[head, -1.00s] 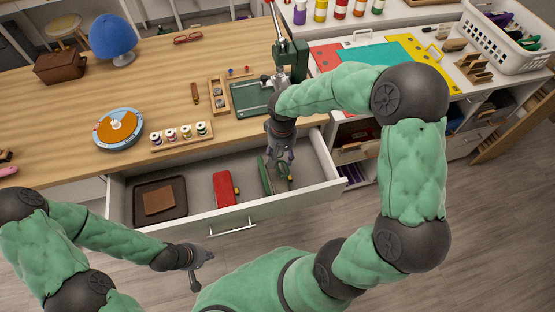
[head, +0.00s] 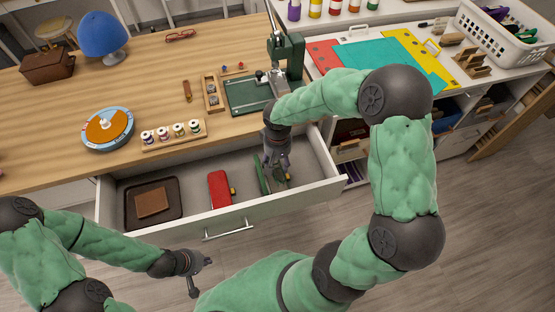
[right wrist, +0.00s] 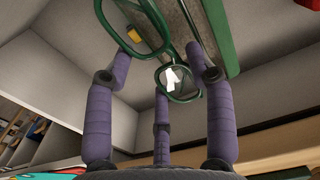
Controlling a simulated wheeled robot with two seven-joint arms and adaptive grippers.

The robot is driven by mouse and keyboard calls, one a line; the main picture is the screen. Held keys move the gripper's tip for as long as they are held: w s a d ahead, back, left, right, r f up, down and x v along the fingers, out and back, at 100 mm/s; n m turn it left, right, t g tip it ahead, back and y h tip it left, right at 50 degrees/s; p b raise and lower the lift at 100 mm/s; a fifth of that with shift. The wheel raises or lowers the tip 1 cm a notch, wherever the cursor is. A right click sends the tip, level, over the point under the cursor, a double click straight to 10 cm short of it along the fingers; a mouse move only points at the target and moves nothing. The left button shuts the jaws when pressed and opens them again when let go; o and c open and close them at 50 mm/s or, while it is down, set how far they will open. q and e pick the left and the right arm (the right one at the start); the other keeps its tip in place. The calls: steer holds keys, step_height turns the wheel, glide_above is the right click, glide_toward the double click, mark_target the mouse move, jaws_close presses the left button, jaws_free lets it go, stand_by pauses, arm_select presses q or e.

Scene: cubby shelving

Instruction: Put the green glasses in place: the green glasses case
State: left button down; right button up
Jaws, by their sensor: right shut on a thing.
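My right gripper (head: 276,163) reaches down into the right part of the open drawer (head: 108,203). It is shut on the green glasses (right wrist: 168,45), which have a thin green frame and two clear lenses and show between the purple fingers in the right wrist view. The green glasses case (right wrist: 217,35) is close behind them, with a green edge and a pale band. I cannot tell whether glasses and case touch. My left gripper (head: 196,273) is empty in front of the drawer, fingers spread.
A red case (head: 219,188) lies mid-drawer, left of the gripper. A dark tray (head: 131,212) with a brown item (head: 152,202) fills the drawer's left. The wooden tabletop (head: 60,130) overhangs the drawer's back; a spool rack (head: 172,136) stands near its edge.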

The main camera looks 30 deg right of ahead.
steer(key=shift+f+b, duration=2.05)
steer(key=shift+f, duration=0.75)
steer(key=o, duration=1)
step_height(320, 180, up, 12)
